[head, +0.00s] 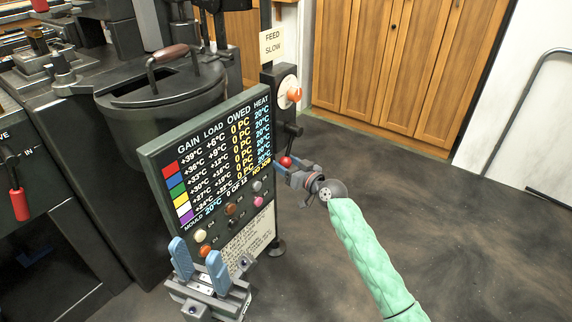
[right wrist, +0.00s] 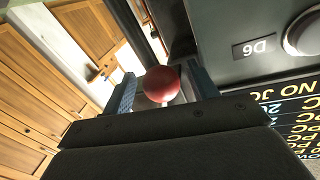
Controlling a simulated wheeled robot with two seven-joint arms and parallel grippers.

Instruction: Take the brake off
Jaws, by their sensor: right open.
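A lever with a round red knob (head: 286,161) stands beside the right edge of the dark display board (head: 150,160). No label naming it the brake is readable. My right gripper (head: 291,168) is at the knob. In the right wrist view the red knob (right wrist: 162,85) sits between the two blue fingers of the open right gripper (right wrist: 164,90); a gap shows on the left, while contact on the right is unclear. My left gripper (head: 200,263) is open and empty in front of the board's lower left corner.
A white dial with an orange knob (head: 294,95) is above the red knob, below a FEED SLOW sign (head: 271,44). A red-handled lever (head: 19,204) is at far left. A lidded pot (head: 160,100) stands behind the board. The floor at right (head: 470,240) is clear.

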